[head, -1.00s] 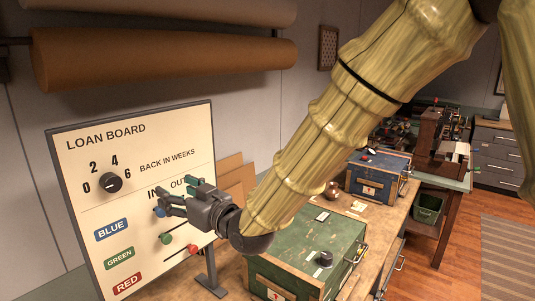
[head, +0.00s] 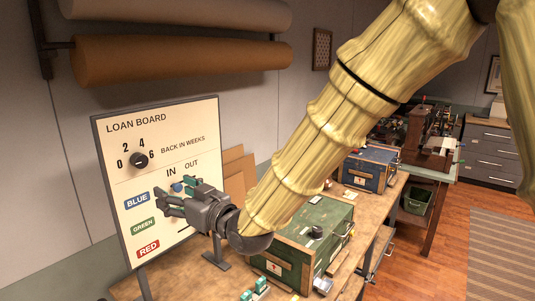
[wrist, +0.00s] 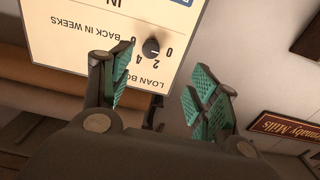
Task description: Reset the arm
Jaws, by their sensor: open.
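My gripper (head: 171,197) is open and empty, with its green-padded fingers pointing left in front of the loan board (head: 200,130) in the head view. In the wrist view my gripper (wrist: 160,84) has its fingers spread, with the upside-down loan board (wrist: 75,30) beyond them. The board carries a black dial (head: 139,160), also seen between the fingertips in the wrist view (wrist: 151,47). The gripper hides much of the rows beside the colour labels. I cannot tell whether the fingers touch the board.
A green case (head: 325,217) and a blue case (head: 371,160) stand on the wooden bench to the right. Small green items (head: 254,289) lie at its near edge. Large rolls (head: 180,60) hang on the wall above. The floor (head: 447,235) at right is open.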

